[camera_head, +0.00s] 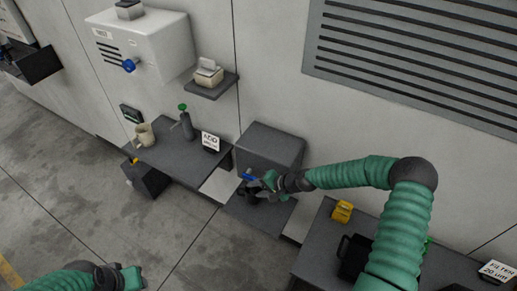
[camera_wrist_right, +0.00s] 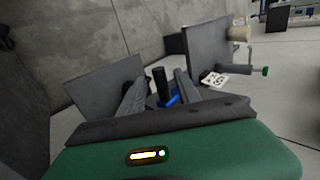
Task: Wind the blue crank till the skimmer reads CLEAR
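A grey box unit (camera_head: 270,150) stands against the wall with a blue part (camera_head: 249,175) at its front, apparently the blue crank. My right gripper (camera_head: 262,188) is at this part. In the right wrist view, the blue part (camera_wrist_right: 172,97) and an upright black post (camera_wrist_right: 159,80), perhaps its handle, show between the two fingers. The fingers (camera_wrist_right: 160,88) are apart, with gaps visible beside the post. My left gripper (camera_head: 125,278) is low at the left, far from the crank; its fingers are unclear. No readable CLEAR display shows.
A white wall box (camera_head: 155,45) has a blue knob (camera_head: 129,65). A yellow item (camera_head: 342,211) lies on the right table.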

